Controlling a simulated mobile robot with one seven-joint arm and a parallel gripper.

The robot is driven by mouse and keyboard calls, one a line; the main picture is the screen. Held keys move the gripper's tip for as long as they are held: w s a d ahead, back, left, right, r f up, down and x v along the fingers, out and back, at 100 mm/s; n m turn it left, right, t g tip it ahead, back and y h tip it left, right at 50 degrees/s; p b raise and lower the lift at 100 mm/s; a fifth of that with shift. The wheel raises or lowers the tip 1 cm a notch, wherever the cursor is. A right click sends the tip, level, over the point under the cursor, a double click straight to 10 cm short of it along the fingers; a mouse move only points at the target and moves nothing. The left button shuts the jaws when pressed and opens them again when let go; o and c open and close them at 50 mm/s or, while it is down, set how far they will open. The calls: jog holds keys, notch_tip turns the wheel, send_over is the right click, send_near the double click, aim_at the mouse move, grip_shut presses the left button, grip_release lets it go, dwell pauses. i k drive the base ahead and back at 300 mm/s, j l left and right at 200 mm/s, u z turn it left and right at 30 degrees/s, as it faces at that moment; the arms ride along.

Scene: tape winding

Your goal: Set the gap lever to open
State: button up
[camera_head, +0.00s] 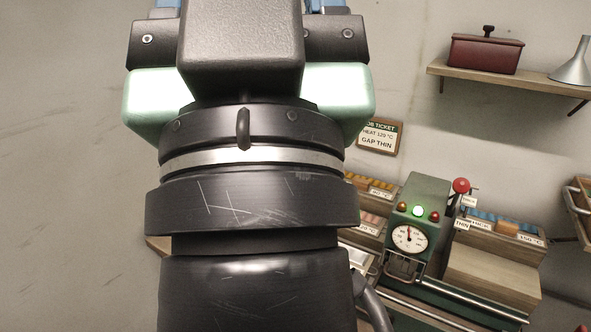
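The gap lever (461,186) is a short dark arm with a red ball knob, on the right side of a green machine (430,190). Its knob is at the top; a small label too small to read sits beside it, and a THIN label (462,225) is lower down. I cannot tell which setting the lever is at. My gripper (245,8) is at the top edge, in front of the wall, up and left of the lever and well apart from it. Its fingertips are cut off by the frame, so its opening and any held thing are hidden.
Wooden racks (500,275) flank the machine. A shelf (500,83) holds a red box (485,54) and a funnel (576,65). My arm blocks the middle.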

aim_at(460, 186)
jog(key=i+l, duration=0.1)
jog(key=l, duration=0.8)
jog(key=i+l, duration=0.15)
jog(key=l, duration=0.3)
jog(key=i+l, duration=0.1)
jog(key=l, duration=0.3)
